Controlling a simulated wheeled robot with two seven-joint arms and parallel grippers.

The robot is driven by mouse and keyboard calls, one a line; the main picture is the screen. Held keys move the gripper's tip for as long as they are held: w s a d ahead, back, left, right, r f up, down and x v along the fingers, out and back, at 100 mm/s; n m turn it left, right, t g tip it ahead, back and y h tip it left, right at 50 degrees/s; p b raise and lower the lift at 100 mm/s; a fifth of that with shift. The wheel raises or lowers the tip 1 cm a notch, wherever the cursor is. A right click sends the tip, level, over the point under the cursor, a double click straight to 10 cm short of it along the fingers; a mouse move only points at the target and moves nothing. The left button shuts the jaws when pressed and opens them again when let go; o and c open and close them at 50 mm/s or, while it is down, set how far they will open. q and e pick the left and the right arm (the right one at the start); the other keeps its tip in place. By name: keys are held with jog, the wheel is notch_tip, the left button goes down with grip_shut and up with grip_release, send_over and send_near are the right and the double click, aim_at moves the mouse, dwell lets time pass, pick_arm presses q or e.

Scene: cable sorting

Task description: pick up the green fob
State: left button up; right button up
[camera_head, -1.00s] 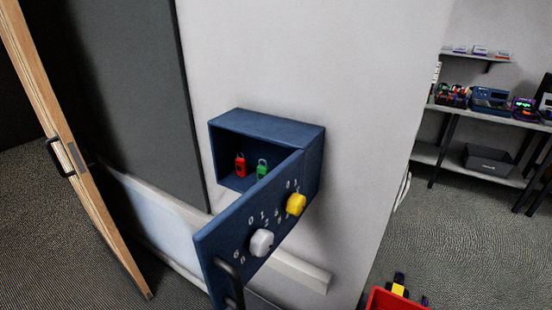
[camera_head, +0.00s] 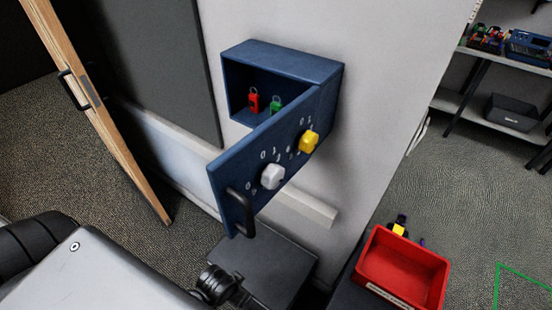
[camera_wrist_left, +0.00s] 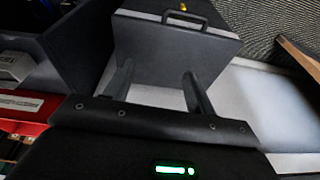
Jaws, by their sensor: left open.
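The green fob (camera_head: 276,104) is inside the blue wall box (camera_head: 285,60), to the right of a red fob (camera_head: 253,100). The open blue door hides its lower part. My left arm comes in from the lower left of the head view, well below and left of the box. In the left wrist view my left gripper (camera_wrist_left: 158,76) is open, its two fingers apart with nothing held between them. A dark case-like block lies beyond the fingers. The fob is not seen in the wrist view. My right gripper is not in view.
The blue door (camera_head: 230,185) swings out toward me, with a white knob (camera_head: 272,176), a yellow knob (camera_head: 308,141) and a black handle (camera_head: 240,212). A red bin (camera_head: 405,262) stands at lower right. A wooden door (camera_head: 100,110) is at left. Shelves stand far right.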

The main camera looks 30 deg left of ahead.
pick_arm(q)
notch_tip(320, 180, up, 10)
jog(key=w+m+t, duration=0.1)
jog(key=w+m, duration=0.1)
jog(key=m+t+h, duration=0.2)
jog(key=m+t, duration=1.1)
jog(key=m, duration=2)
send_near(274, 112)
jog(key=w+p, duration=0.1)
jog(key=w, duration=0.1)
jog(key=w+p, duration=0.1)
jog(key=w, duration=0.2)
jog(key=shift+w+d+f, duration=0.15)
jog(key=shift+d+f, duration=0.05)
jog(key=shift+w+f, duration=0.1)
jog(key=shift+w, duration=0.2)
jog(key=w+p, duration=0.2)
jog(key=w+d+p, duration=0.1)
jog(key=w, duration=0.1)
jog(key=shift+w+p, duration=0.2)
jog(key=shift+p, duration=0.2)
jog(key=shift+w+d, duration=0.1)
jog(key=shift+w, duration=0.25)
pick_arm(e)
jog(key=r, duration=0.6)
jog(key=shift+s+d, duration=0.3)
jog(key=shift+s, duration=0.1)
pick_arm(q)
jog(key=shift+s, duration=0.1)
